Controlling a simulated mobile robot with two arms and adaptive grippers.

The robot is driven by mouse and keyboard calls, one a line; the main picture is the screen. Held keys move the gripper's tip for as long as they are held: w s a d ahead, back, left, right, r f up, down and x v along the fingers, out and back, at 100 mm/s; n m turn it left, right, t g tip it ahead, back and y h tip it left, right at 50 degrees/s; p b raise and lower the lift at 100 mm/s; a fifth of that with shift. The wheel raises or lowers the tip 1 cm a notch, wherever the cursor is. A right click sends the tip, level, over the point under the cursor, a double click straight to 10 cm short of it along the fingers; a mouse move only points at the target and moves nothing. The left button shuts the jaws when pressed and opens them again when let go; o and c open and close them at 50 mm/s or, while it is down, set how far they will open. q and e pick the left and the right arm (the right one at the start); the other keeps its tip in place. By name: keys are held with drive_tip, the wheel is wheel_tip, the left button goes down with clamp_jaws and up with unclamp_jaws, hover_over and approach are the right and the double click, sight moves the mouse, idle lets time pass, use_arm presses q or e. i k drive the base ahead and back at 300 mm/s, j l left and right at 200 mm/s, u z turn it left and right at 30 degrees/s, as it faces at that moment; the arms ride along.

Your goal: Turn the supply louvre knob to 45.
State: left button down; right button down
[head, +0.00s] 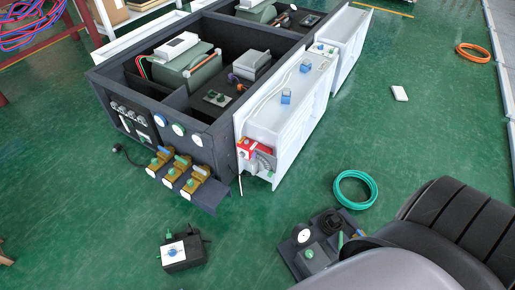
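No lettering is legible, so I cannot tell which knob is the supply louvre knob. A long white duct box (292,110) stands along the right side of a dark open cabinet (186,104). Its near end has a red part (250,144), a grey scale-like arc and a small green piece (271,175). Two blue knobs sit on its top, a nearer one (286,98) and a farther one (305,66). A small black box (188,262) on the floor carries a white plate with a blue dial (173,252). Neither gripper shows.
Brass valves (171,174) with coloured handles jut from the cabinet's front. A dark panel with a gauge (302,235) lies on the floor, partly hidden by large grey and black shapes at lower right. A green hose coil (338,187) lies nearby. The green floor at right is mostly clear.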

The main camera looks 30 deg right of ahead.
sight(256, 165)
drive_tip(key=z, duration=1.05)
